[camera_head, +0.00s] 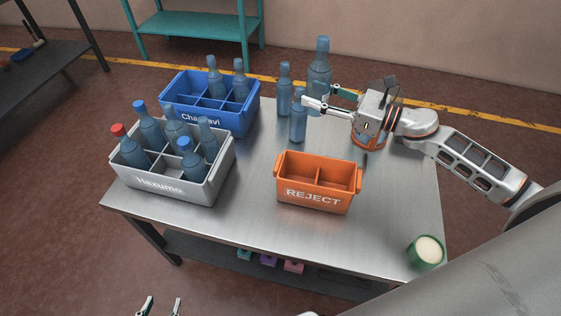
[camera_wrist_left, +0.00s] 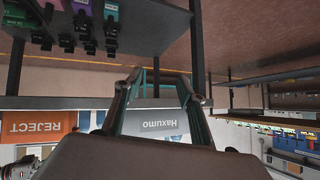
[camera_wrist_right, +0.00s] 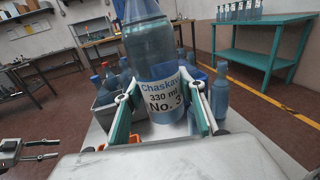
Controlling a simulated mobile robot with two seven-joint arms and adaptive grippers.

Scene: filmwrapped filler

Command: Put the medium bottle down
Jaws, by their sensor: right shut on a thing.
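The medium bottle (camera_head: 320,72), blue-grey and upright, stands between the fingers of my right gripper (camera_head: 328,98) at the table's far side.
Two smaller bottles (camera_head: 284,90) (camera_head: 298,118) stand beside the held one. A blue crate (camera_head: 243,118) and a grey Haxumo crate (camera_head: 200,185) hold bottles on the left. An orange REJECT crate (camera_head: 314,197) looks empty. A green cup (camera_head: 424,262) is at the near right. The table (camera_head: 245,210) is clear between.

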